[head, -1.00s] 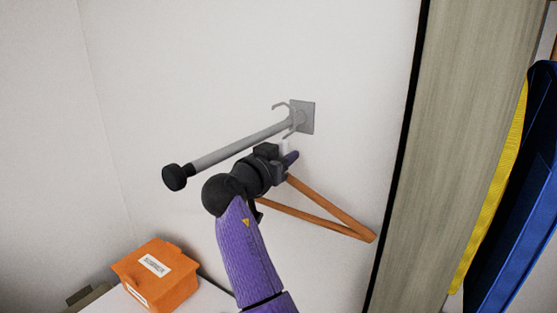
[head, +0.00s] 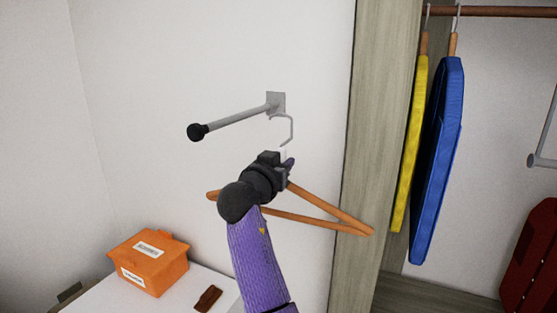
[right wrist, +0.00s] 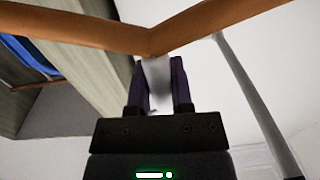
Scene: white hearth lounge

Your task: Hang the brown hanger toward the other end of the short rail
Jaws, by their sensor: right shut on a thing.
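The short rail (head: 238,117) juts from a square plate on the white wall and ends in a black knob (head: 197,132). In the right wrist view the grey rod (right wrist: 258,105) runs down the right side. My right gripper (head: 284,165) is shut on the neck of the brown hanger (head: 335,212), below the rail. The wooden bar (right wrist: 225,17) spans the top of the right wrist view, with the pale neck between the fingers (right wrist: 159,88). The hanger's metal hook (head: 291,130) shows just below the wall plate; it looks clear of the rail.
An orange box (head: 150,265) and a small brown item (head: 208,298) are on a white surface at lower left. A wooden panel (head: 375,150) stands right of the hanger. Yellow (head: 409,150) and blue (head: 437,160) garments hang beyond it.

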